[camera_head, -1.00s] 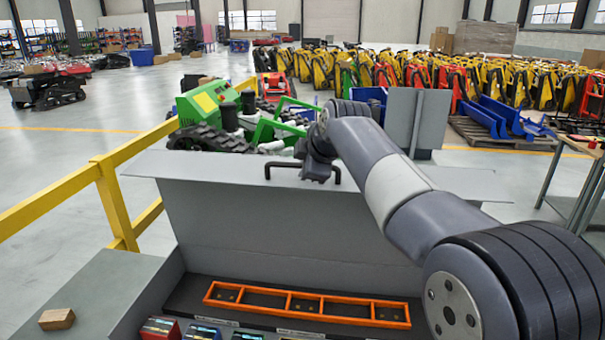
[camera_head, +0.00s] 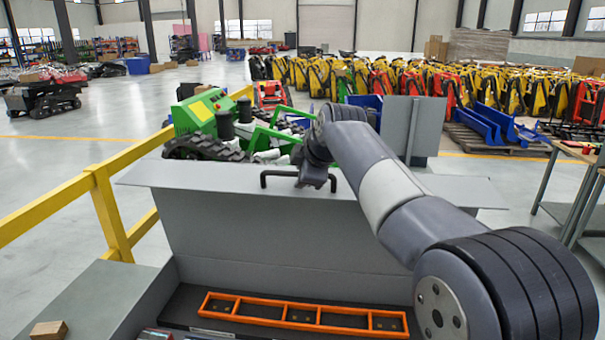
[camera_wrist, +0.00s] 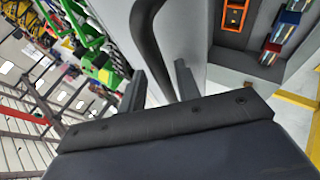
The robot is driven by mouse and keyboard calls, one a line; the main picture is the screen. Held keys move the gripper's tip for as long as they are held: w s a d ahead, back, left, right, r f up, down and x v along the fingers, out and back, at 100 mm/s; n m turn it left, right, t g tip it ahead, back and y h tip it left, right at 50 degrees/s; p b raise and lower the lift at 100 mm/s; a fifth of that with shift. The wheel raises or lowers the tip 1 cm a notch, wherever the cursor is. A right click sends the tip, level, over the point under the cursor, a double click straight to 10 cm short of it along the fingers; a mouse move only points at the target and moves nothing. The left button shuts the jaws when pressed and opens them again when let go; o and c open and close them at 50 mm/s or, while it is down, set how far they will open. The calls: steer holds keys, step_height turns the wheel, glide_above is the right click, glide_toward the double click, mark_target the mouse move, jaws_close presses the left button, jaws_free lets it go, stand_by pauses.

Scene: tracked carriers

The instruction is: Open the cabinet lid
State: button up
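The grey cabinet lid (camera_head: 230,225) stands raised at the back of the open cabinet (camera_head: 90,300). Its black bar handle (camera_head: 283,174) is on the lid's top flange, and it also shows in the wrist view (camera_wrist: 143,30). My gripper (camera_wrist: 160,85) is at the handle, with its two dark fingers apart. The bar runs down toward the space between the fingers; whether either finger touches it I cannot tell.
An orange frame (camera_head: 303,326) lies inside the cabinet. A small wooden block (camera_head: 48,331) sits on the left ledge. A yellow rail (camera_head: 112,210) runs along the left. A green tracked carrier (camera_head: 203,112) stands behind the lid. A workbench (camera_head: 575,150) is at right.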

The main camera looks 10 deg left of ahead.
steer(key=shift+f, duration=0.1)
steer(key=b+v, duration=0.2)
steer(key=v, duration=0.9)
